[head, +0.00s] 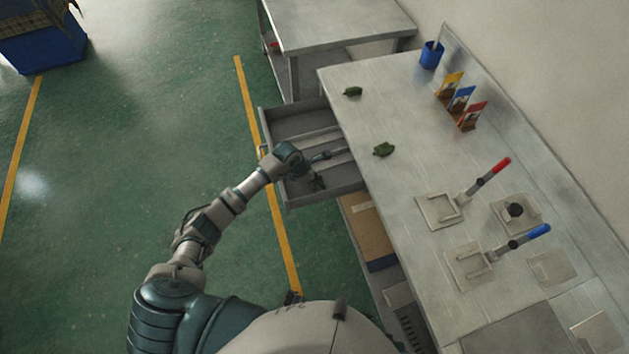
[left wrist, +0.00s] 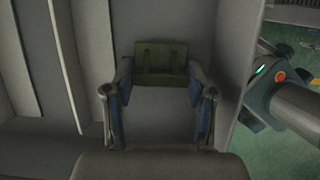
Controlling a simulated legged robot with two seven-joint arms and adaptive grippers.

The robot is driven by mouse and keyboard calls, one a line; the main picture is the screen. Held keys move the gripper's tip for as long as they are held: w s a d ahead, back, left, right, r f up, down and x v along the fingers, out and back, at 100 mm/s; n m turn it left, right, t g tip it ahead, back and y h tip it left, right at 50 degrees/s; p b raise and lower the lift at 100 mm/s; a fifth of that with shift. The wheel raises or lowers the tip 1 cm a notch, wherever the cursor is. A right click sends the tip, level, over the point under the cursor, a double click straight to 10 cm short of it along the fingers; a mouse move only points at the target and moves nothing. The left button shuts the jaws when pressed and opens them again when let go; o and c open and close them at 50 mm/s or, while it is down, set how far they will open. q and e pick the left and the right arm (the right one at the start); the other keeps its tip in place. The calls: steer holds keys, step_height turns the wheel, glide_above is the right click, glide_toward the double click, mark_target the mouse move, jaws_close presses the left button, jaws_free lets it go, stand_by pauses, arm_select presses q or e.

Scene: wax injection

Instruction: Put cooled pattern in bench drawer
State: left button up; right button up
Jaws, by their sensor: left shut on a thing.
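The bench drawer (head: 325,197) is pulled open from the left side of the workbench. My left gripper (head: 317,182) is down inside it, in the near compartment. In the left wrist view my left gripper (left wrist: 160,72) is shut on a dark green pattern (left wrist: 160,60), with one finger at each side of it. The grey drawer floor (left wrist: 160,120) lies beneath. I cannot tell whether the pattern touches the floor. In the head view the held pattern is too dark and small to make out. My right gripper is not in view.
Two other green patterns (head: 384,149) lie on the workbench (head: 400,190). Clamp tools with a red handle (head: 500,165) and a blue handle (head: 538,231) lie nearer. Colored cards (head: 461,99) and a blue cup (head: 431,55) stand at the back. Drawer dividers (left wrist: 65,65) run beside my left gripper.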

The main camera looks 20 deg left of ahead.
arm_select(q)
steer(key=shift+f, duration=0.4)
steer(key=o, duration=0.8)
steer(key=v, duration=1.2)
steer(key=shift+p, duration=0.3)
steer(key=shift+d, duration=0.1)
